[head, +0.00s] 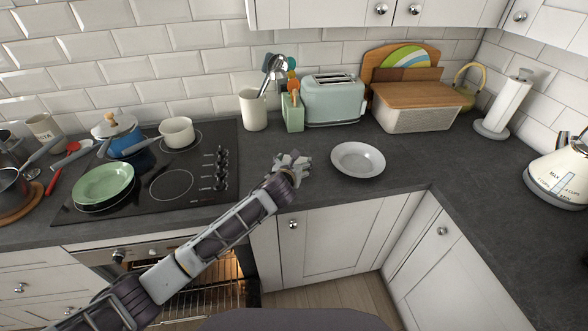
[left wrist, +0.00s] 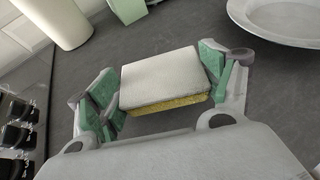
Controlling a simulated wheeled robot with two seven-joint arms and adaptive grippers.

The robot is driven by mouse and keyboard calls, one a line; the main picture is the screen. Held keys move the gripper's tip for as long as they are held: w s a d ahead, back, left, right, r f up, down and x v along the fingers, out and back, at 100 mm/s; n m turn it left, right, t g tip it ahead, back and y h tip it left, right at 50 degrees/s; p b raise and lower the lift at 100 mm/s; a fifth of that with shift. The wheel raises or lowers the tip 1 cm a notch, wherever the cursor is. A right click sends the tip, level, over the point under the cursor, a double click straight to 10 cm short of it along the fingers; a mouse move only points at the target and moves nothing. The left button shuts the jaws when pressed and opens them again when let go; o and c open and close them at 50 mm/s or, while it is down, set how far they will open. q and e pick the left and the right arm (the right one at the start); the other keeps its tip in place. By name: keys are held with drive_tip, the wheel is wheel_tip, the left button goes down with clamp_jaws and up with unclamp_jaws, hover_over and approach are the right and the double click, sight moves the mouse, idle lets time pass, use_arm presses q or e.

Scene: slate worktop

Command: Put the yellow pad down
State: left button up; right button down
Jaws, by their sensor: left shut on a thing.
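The yellow pad (left wrist: 162,80), a block with a pale top and a yellow lower side, sits between the fingers in the left wrist view. My left gripper (head: 292,160) is shut on it, with its green-lined fingertips on either side of the pad. In the head view the gripper is over the worktop (head: 330,205), between the hob and the white plate, and hides most or all of the pad. I cannot tell whether the pad touches the worktop. My right gripper is not in view.
The white plate (head: 358,160) lies just right of the gripper. The hob (head: 205,185), with a green plate (head: 104,183) and pots, is to the left. A white holder (head: 253,112), a green block (head: 292,115) and a toaster (head: 333,102) stand behind. Worktop right of the plate is clear.

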use_arm(q)
drive_tip(key=shift+f, duration=1.05)
drive_tip(key=shift+f, duration=0.2)
drive_tip(key=o, duration=0.9)
drive_tip(key=shift+r, duration=0.2)
drive_tip(key=shift+s+r, duration=0.2)
drive_tip(key=shift+s, duration=0.25)
drive_tip(key=shift+v, duration=5.25)
drive_tip(key=shift+s+a+r, duration=0.1)
drive_tip(key=shift+s+r, duration=0.05)
drive_tip(key=shift+s, duration=0.05)
